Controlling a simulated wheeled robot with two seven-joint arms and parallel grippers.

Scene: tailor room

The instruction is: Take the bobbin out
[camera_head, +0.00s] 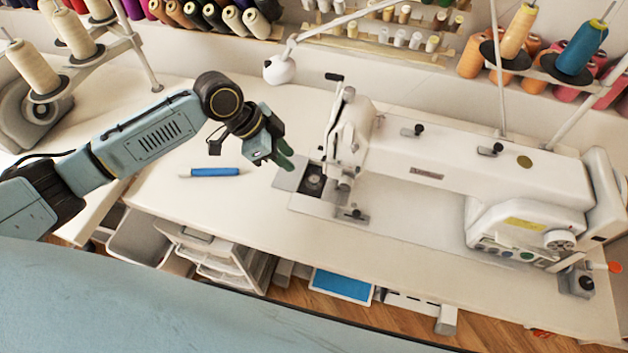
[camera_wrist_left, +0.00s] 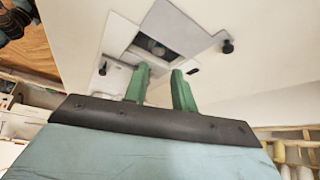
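The white sewing machine (camera_head: 440,165) stands on the white table. The dark square bobbin opening (camera_head: 313,181) is uncovered at its left end, in the metal plate. In the left wrist view a round, greyish bobbin (camera_wrist_left: 157,47) shows inside the opening. My left gripper (camera_head: 285,162) is just left of the opening and above the table, apart from the bobbin. Its two green fingers (camera_wrist_left: 161,82) are spread with a gap between them and nothing held, pointing toward the opening. My right gripper is not in view.
A blue pen-like object (camera_head: 214,172) lies on the table (camera_head: 165,215) left of the machine. A white lamp (camera_head: 280,69) and thread racks stand at the back. Spools on a stand (camera_head: 78,42) are at the far left. The table left of the plate is mostly clear.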

